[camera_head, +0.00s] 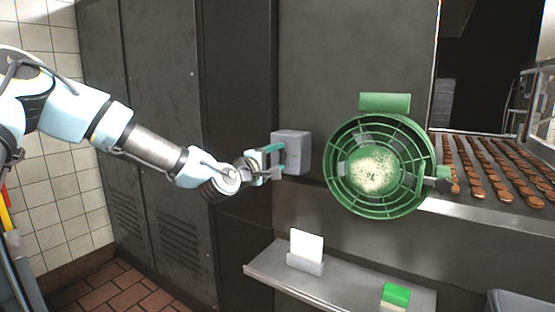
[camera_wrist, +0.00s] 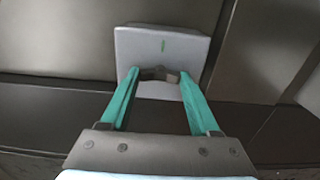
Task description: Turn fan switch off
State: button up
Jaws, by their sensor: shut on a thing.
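The fan switch is a grey box (camera_head: 291,151) on the dark metal wall, left of the green fan (camera_head: 376,166). In the wrist view the grey box (camera_wrist: 160,50) has a small green mark on its upper face and a dark knob (camera_wrist: 159,74) at its lower part. My gripper (camera_head: 273,161) reaches the box from the left in the head view. Its teal fingers are shut on the dark knob, as the wrist view of my gripper (camera_wrist: 159,78) shows. The knob is hidden by the fingers in the head view.
A metal shelf (camera_head: 345,283) below holds a white card in a holder (camera_head: 306,250) and a green and white block (camera_head: 395,296). A conveyor (camera_head: 480,208) with rows of brown cookies (camera_head: 500,165) is at the right. The wall left of the box is flat and clear.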

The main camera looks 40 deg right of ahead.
jog(key=o, duration=1.4)
jog(key=shift+c, duration=0.2)
jog(key=b+v, duration=0.2)
jog(key=v, duration=0.8)
jog(key=shift+a, duration=0.4)
